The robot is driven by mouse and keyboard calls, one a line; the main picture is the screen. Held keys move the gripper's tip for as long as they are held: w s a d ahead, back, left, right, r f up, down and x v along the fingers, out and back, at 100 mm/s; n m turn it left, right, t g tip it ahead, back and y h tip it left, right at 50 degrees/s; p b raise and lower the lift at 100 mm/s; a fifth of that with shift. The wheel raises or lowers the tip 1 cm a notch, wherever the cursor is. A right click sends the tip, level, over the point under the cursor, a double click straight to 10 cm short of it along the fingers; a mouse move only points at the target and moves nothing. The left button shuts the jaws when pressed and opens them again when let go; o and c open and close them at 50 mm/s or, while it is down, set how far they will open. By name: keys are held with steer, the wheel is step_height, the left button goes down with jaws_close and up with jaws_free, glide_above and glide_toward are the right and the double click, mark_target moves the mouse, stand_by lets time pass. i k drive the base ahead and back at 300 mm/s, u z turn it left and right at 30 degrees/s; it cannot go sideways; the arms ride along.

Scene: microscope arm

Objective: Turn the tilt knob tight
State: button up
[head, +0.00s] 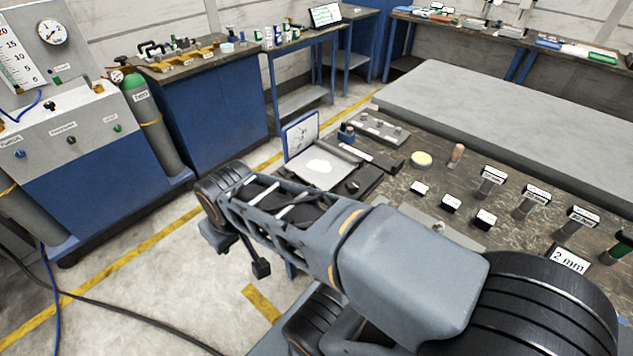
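I cannot pick out the tilt knob for certain. A small dark knob (352,187) shows at the near right corner of a pale flat plate (325,170) on the dark bench, partly beside my arm. A dark bar (362,153) lies along the right side of that plate. My arm reaches from the lower right to the left across the bench's near edge. My gripper (240,254) seems to hang at the arm's far end, left of the bench and over the floor, apart from the knob. Its fingers are small and partly hidden, and nothing is clearly held.
The dark bench (440,190) carries a yellow disc (421,159), small labelled blocks and a 2 mm sign (569,259). A grey table (510,115) stands behind. A blue cabinet (215,120) and green-topped gas cylinder (145,105) stand left. The floor between is mostly clear.

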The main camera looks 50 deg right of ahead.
mark_target(352, 186)
steer(key=z, duration=0.2)
steer(key=k, duration=0.45)
steer(key=z, duration=0.75)
steer(key=i, duration=0.5)
steer(key=u, duration=0.4)
steer(key=k, duration=0.25)
steer(key=z, duration=0.95)
steer(key=k, duration=0.5)
steer(key=u, duration=0.7)
steer(key=i, duration=0.65)
steer(key=z, duration=0.2)
